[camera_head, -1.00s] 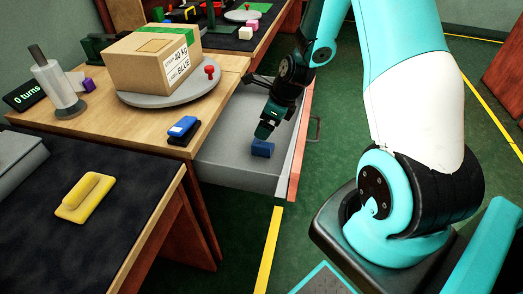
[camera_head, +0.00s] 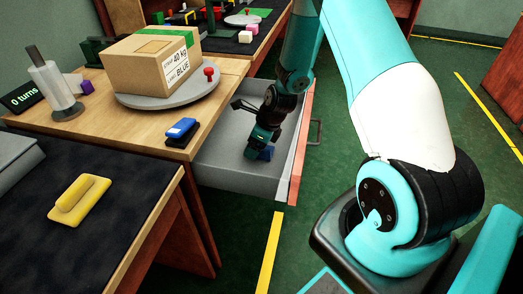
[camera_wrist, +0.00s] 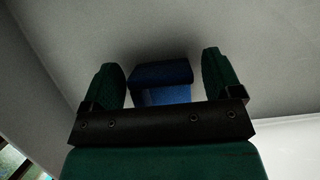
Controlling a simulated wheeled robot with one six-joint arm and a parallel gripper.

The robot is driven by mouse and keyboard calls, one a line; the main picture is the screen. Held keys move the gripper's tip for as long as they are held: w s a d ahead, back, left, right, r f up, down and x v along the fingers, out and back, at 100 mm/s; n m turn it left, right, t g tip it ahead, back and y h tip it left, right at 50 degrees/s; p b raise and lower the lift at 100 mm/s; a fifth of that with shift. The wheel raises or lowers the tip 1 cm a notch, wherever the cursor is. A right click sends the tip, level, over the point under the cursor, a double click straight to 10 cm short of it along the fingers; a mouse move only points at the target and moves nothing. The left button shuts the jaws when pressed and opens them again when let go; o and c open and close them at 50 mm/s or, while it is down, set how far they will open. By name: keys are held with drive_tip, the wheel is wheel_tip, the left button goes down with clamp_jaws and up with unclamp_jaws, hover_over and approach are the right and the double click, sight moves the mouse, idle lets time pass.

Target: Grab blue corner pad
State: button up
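The blue corner pad (camera_head: 266,153) lies on the floor of the open grey drawer (camera_head: 225,165), near its front side. In the wrist view the blue pad (camera_wrist: 162,82) sits between the two green fingers, with gaps on both sides. My gripper (camera_head: 256,152) is down inside the drawer right at the pad and partly hides it in the head view. The gripper also shows in the wrist view (camera_wrist: 168,75), with its fingers apart and not closed on the pad.
A cardboard box (camera_head: 152,60) stands on a round grey turntable (camera_head: 135,100) with a red knob (camera_head: 209,73). A blue-and-black stapler-like object (camera_head: 181,132) lies near the table edge beside the drawer. A yellow block with a handle (camera_head: 80,200) lies on the dark mat. The drawer walls surround my gripper.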

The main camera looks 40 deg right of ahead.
drive_tip(key=c, duration=0.7)
drive_tip(key=shift+r, duration=0.1)
